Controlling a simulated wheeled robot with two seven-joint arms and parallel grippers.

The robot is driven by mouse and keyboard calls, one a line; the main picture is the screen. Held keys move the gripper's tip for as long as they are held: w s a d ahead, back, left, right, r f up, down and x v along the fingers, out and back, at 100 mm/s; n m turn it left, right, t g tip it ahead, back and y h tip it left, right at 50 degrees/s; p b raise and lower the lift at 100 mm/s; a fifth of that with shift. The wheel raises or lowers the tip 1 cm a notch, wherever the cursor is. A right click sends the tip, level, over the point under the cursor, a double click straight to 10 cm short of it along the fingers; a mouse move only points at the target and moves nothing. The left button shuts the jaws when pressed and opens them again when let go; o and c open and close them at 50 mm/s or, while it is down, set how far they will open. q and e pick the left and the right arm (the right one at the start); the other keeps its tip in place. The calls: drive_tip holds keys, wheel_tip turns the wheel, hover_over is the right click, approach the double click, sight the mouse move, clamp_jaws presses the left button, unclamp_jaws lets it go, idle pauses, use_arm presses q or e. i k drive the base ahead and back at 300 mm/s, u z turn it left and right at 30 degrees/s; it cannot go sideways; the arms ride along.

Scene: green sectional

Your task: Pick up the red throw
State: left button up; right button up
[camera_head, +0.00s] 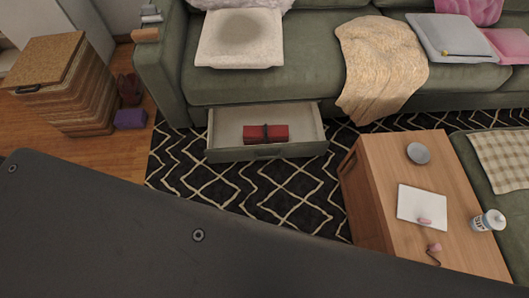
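A folded or rolled red throw (281,133) with a dark band around its middle lies in an open drawer (228,124) under the green sofa. The drawer is pulled out over the patterned rug. The throw looks fully inside the drawer and nothing covers it. Neither of my grippers is in view. A large dark flat surface fills the lower left and bottom of the picture and hides the floor there.
A beige blanket (380,62) hangs off the sofa (310,63). The rug (250,185) before the drawer is clear.

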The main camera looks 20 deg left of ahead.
sight(264, 134)
drive_tip(key=u, duration=0.05)
drive_tip(key=k, duration=0.5)
drive_tip(key=u, duration=1.4)
drive_tip(key=i, duration=1.25)
drive_tip(key=z, duration=1.85)
